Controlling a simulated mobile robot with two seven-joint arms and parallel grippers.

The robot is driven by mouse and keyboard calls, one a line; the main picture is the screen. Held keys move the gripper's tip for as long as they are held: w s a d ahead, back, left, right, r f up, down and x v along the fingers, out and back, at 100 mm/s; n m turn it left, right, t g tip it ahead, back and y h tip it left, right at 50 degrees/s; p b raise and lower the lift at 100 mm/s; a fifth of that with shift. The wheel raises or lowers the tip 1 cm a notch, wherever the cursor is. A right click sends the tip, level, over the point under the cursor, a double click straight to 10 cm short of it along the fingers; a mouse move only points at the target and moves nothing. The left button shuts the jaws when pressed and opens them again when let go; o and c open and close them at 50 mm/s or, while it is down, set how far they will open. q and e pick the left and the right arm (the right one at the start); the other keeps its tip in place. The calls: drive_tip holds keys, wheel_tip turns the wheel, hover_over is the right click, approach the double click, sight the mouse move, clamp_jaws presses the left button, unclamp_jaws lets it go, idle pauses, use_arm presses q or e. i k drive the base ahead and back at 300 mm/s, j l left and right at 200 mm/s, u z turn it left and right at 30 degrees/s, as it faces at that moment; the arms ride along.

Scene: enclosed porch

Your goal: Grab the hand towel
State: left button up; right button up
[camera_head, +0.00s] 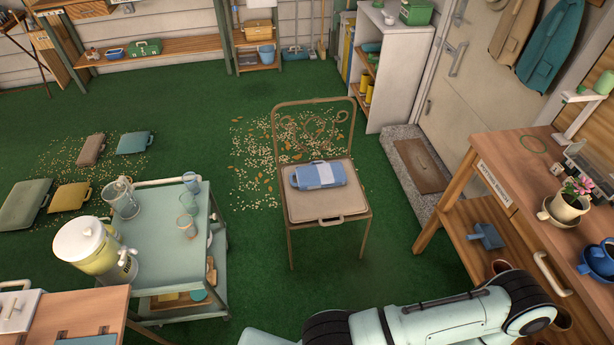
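The hand towel (320,175) is a rolled or folded blue cloth with a pale band. It lies on the beige cushion (314,207) of a brown metal chair (290,232) in the middle of the camera_head view. The towel looks free of any gripper. One of my arms, pale green with black joints, crosses the bottom right of the view, well apart from the towel. Neither gripper's fingers show in the view.
A trolley (160,227) with a drink dispenser and glasses stands left of the chair. A wooden bench (515,150) with a potted plant (568,203) is at right. Pale bits litter the green floor (228,265) behind the chair. Floor between trolley and chair is clear.

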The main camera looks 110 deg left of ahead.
sight(292, 175)
drive_tip(key=u, duration=3.55)
drive_tip(key=i+u, duration=0.1)
drive_tip(key=u, duration=0.3)
drive_tip(key=i+l+u, duration=0.1)
drive_tip(key=u, duration=0.3)
drive_tip(key=i+l+u, duration=0.1)
drive_tip(key=u, duration=0.3)
drive_tip(key=i+l+u, duration=0.3)
drive_tip(key=l, duration=0.3)
drive_tip(key=i+l+u, duration=0.15)
drive_tip(key=i+l, duration=0.2)
drive_tip(key=l, duration=0.2)
drive_tip(key=i+l, duration=0.15)
drive_tip(key=l, duration=0.25)
